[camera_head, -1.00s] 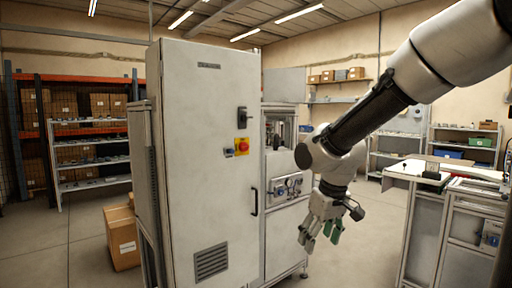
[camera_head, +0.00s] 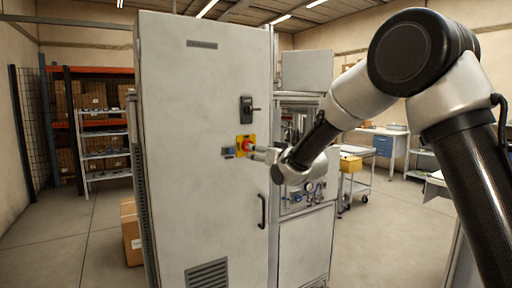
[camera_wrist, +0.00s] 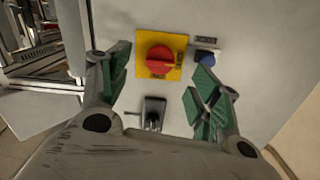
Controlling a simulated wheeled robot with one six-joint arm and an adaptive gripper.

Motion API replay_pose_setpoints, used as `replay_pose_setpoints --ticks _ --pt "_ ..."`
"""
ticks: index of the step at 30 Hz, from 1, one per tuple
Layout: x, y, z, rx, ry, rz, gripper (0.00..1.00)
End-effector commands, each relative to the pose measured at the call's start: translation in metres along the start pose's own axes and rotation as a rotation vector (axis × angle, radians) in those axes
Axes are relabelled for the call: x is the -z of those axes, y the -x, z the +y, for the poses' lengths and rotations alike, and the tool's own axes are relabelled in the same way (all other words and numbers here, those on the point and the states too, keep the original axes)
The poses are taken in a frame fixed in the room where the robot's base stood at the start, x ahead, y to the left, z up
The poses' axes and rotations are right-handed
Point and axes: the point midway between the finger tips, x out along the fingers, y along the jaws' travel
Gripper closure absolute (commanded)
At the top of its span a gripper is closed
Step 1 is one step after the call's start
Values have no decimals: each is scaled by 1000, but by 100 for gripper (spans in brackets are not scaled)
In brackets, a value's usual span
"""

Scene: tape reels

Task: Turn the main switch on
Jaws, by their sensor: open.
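The main switch (camera_head: 246,146) is a red rotary knob on a yellow square plate, set on the front of a tall grey cabinet (camera_head: 200,85). In the wrist view the red knob (camera_wrist: 156,59) is at the upper middle, with its raised grip tilted slightly from horizontal. My gripper (camera_wrist: 155,92) is open, with green pads on either side of the view, and nothing is between them. The fingers point at the cabinet face near the switch. In the head view my gripper (camera_head: 262,153) is just right of the knob. I cannot tell whether it touches.
A small blue device (camera_wrist: 205,57) sits beside the switch plate. A black latch handle (camera_head: 247,109) is above the switch in the head view, and a black door pull (camera_head: 262,211) is below. A machine panel with gauges (camera_head: 305,193) stands right of the cabinet.

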Motion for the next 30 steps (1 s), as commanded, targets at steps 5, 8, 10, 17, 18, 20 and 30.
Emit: replay_pose_setpoints --ticks 5,8,10,17,18,20,30 --pt "10 -8 -2 11 -17 41 37" --pt "10 -24 -2 11 -17 39 37" --pt "10 -36 -2 11 -17 39 37" --pt "11 -69 -3 10 -17 37 37" --pt "12 -72 -3 10 -17 38 37" --pt "12 -76 -3 10 -17 37 37" --pt "12 -78 -3 10 -17 37 48"
